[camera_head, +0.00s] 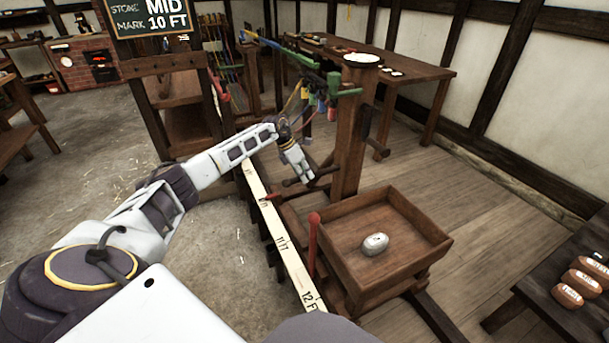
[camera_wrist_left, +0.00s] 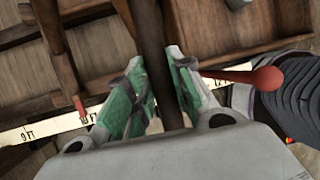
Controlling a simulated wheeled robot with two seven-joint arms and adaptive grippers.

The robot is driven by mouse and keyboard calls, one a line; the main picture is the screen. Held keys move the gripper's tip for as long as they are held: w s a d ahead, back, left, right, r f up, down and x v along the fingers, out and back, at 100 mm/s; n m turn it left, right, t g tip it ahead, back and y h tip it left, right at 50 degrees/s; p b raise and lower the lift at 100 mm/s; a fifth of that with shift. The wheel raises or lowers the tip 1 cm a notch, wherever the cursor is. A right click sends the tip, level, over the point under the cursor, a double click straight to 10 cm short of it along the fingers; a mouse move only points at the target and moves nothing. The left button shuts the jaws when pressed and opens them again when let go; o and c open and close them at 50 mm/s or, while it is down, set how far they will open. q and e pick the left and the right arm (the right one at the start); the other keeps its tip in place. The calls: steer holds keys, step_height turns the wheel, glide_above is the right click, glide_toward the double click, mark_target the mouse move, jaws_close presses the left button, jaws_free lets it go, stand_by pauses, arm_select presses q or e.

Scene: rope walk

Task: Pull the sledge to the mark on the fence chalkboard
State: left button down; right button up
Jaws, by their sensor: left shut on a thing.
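The chalkboard (camera_head: 150,17) at the upper left reads "MID" and "10 FT". The sledge (camera_head: 418,262) has a wooden tray holding a pale stone (camera_head: 375,244), and a tall post behind it. My left gripper (camera_head: 303,178) is shut on the sledge's dark bar (camera_head: 328,171); the wrist view shows the bar (camera_wrist_left: 153,45) between the green-padded fingers (camera_wrist_left: 158,98). A red pointer (camera_head: 272,198) stands at the pale measuring rail (camera_head: 292,262); in the wrist view the pointer (camera_wrist_left: 80,108) is at the "10 FT" label. My right gripper is out of view.
A red-topped lever (camera_head: 314,240) stands between tray and rail. Coloured strands run from the green arms (camera_head: 320,80) at the post's top to a rack at the back. A table with labelled brown weights (camera_head: 580,280) is at the lower right. Floor between is clear.

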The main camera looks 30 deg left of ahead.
arm_select(q)
steer(key=shift+a+r, duration=0.15)
steer(key=c, duration=1.3)
jaws_free()
steer(key=shift+c, duration=0.2)
steer(key=shift+o, duration=0.4)
steer(key=v, duration=1.1)
steer(key=shift+r, duration=0.4)
steer(key=shift+s, duration=0.15)
